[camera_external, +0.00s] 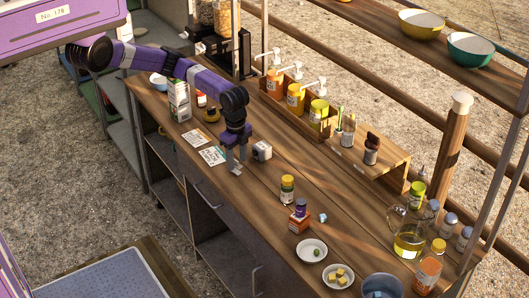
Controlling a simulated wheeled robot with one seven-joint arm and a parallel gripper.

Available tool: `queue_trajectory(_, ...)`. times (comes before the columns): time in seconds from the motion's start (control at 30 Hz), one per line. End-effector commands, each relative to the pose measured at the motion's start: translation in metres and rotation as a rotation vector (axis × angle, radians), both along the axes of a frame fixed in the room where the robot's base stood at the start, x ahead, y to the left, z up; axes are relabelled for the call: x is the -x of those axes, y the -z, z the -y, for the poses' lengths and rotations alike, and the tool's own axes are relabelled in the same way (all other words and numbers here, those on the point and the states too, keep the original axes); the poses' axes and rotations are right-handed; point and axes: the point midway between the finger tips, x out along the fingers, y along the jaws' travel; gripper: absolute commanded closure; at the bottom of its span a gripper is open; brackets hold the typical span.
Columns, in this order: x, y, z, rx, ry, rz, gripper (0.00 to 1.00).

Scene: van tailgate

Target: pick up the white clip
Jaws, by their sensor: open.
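My gripper (235,168) points down, low over the wooden counter near its front edge, with its jaws open. Pale grey shapes show at its fingertips; I cannot tell there what is finger and what may be a small white thing. I cannot make out the white clip for certain in this view. It may be hidden by the gripper or too small to see. A printed white card (213,155) lies just left of the gripper.
A second card (193,138) and a tall carton (179,100) are to the left. Pump bottles (296,98) stand behind.

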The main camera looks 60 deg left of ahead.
Motion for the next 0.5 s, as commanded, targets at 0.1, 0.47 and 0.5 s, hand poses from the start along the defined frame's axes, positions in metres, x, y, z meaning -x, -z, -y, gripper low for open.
queue_trajectory(0.1, 0.000, 0.017, 0.000, -0.002, -0.001, 0.000, 0.55)
queue_trajectory(0.47, 0.000, 0.033, 0.000, 0.001, 0.000, 0.001, 0.55)
queue_trajectory(0.5, 0.000, 0.033, 0.000, 0.001, 0.001, 0.001, 0.55)
